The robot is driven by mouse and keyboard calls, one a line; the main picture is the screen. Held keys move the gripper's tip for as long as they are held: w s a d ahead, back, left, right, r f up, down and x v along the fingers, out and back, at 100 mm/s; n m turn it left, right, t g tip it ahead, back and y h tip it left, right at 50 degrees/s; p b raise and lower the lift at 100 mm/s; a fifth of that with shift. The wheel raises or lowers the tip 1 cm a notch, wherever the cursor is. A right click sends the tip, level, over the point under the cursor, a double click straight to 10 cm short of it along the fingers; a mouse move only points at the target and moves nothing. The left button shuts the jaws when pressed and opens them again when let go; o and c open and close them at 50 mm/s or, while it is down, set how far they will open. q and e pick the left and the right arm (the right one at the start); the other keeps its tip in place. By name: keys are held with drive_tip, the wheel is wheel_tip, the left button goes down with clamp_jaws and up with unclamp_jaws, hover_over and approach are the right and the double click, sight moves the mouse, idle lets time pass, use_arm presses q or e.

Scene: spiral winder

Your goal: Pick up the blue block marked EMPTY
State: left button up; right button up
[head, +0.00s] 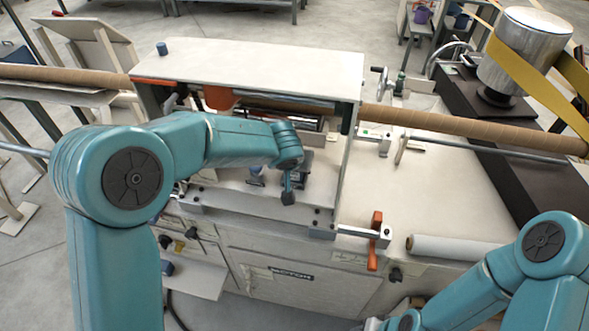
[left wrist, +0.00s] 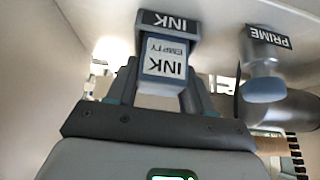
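The block marked INK EMPTY (left wrist: 163,62) is pale blue with a white label, seen upside down in the left wrist view. It sits at a holder with a black INK tag (left wrist: 168,22). My left gripper (left wrist: 163,88) has one finger on each side of the block. Whether the fingers press on it cannot be told. In the head view my left arm reaches into the machine's framed bay, and my left gripper (head: 290,186) is small and dark there; the block cannot be made out. My right arm is at the lower right, its gripper out of view.
A blue-grey cylinder with a PRIME tag (left wrist: 266,75) is beside the block, right of my fingers. A white top panel (head: 250,65) and side walls frame the bay. An orange-handled clamp (head: 374,240) and white roll (head: 455,248) are to the right.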

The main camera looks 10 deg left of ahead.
use_arm(q)
drive_tip(key=c, duration=0.4)
drive_tip(key=shift+c, duration=0.2)
drive_tip(key=shift+r, duration=0.1)
